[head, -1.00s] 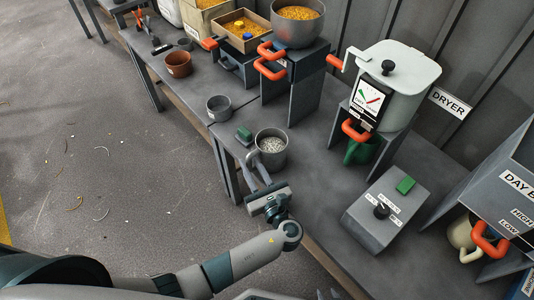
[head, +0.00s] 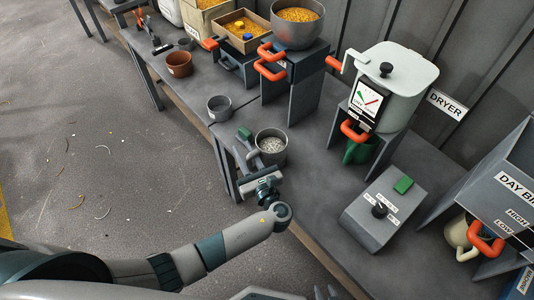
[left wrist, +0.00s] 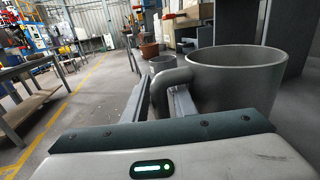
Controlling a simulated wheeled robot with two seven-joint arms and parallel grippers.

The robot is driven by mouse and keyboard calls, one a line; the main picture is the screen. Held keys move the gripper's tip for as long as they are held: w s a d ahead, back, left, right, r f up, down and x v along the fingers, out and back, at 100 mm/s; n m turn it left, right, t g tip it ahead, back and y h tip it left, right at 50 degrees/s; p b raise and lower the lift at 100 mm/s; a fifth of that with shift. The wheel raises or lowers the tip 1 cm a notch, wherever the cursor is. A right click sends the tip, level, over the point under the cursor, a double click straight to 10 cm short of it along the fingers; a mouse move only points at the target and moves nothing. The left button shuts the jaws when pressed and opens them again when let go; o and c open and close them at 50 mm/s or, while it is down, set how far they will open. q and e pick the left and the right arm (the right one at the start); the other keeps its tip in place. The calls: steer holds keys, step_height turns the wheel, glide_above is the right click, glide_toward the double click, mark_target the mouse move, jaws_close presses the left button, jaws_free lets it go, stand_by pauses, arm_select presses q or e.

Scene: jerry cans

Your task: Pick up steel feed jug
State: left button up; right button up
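The steel feed jug (head: 281,157) is a grey open-topped mug shape holding pale pellets, upright near the front left edge of the right-hand table. Its body also shows in the left wrist view (left wrist: 238,82), with its handle (left wrist: 164,88) towards me. My left gripper (head: 248,153) is at the handle side of the jug. In the left wrist view its two fingers (left wrist: 158,102) are apart, one on each side of the handle, without a visible grip. My right gripper (head: 326,292) shows only as two separated tips at the bottom edge.
A green block (head: 244,133) lies just behind my left fingers. A small grey cup (head: 219,108) and a brown pot (head: 179,65) stand farther back. A grey control box (head: 372,222) and the white dryer (head: 408,85) are to the right. Some bare tabletop lies right of the jug.

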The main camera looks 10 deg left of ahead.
arm_select(q)
jaws_close()
steer(key=shift+r, duration=0.2)
steer(key=shift+r, duration=0.6)
steer(key=s+d+r, duration=0.7)
steer(key=s+r, duration=0.1)
steer(key=r, duration=0.1)
steer(key=shift+s+d+r+b, duration=0.3)
steer(key=shift+s+d, duration=0.05)
